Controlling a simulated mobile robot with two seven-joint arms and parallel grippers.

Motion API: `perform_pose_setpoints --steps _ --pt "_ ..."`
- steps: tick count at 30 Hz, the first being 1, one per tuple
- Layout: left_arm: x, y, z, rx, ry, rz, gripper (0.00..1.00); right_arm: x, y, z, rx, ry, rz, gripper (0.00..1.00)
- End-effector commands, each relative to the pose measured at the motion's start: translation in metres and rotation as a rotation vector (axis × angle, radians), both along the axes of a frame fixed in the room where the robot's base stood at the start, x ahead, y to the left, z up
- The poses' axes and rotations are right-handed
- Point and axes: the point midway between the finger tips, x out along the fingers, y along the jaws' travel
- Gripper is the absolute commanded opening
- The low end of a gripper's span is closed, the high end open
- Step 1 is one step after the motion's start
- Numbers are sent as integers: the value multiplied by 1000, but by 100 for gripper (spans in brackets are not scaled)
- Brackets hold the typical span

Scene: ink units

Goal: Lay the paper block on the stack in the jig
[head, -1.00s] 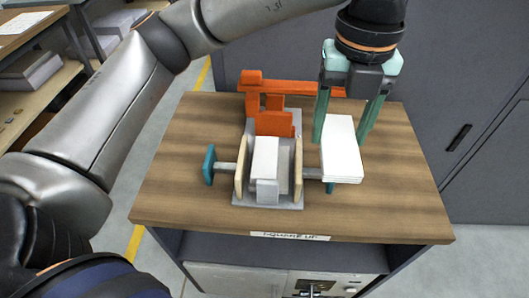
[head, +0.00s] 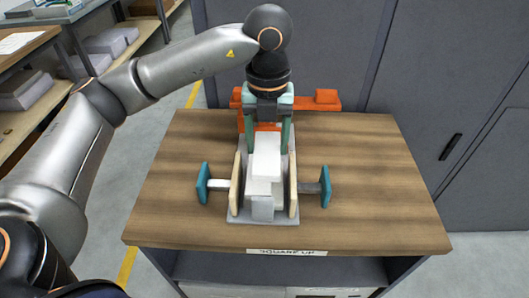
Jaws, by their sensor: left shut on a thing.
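My left gripper (head: 268,146) comes down over the jig, shut on the far part of the white paper block (head: 266,160). The block lies lengthwise between the jig's two wooden side plates, above the white stack (head: 263,188), which shows only at its near end. I cannot tell whether the block touches the stack. The jig has a grey base (head: 264,221), a grey post at the front, and a teal-ended push rod on each side. An orange part stands at its back, partly hidden by the gripper. My right gripper is out of view.
The jig stands on a wooden-topped bench (head: 380,200) with a "SQUARE UP" label (head: 287,252) on its front edge. The bench top is clear left and right. Grey cabinets (head: 460,90) stand behind. Shelves with paper stacks (head: 108,40) are at the far left.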

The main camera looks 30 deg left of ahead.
Motion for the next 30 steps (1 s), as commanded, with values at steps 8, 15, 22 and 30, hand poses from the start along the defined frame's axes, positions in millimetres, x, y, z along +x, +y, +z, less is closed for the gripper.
perform_pose_setpoints --steps 8,15,22,30 --pt "2 8 -34 0 4 0 5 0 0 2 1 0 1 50" --pt "2 7 -39 0 0 0 5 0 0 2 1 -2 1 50" --pt "2 7 -42 0 0 0 69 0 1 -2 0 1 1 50" --pt "2 7 -42 0 1 0 94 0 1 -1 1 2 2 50"
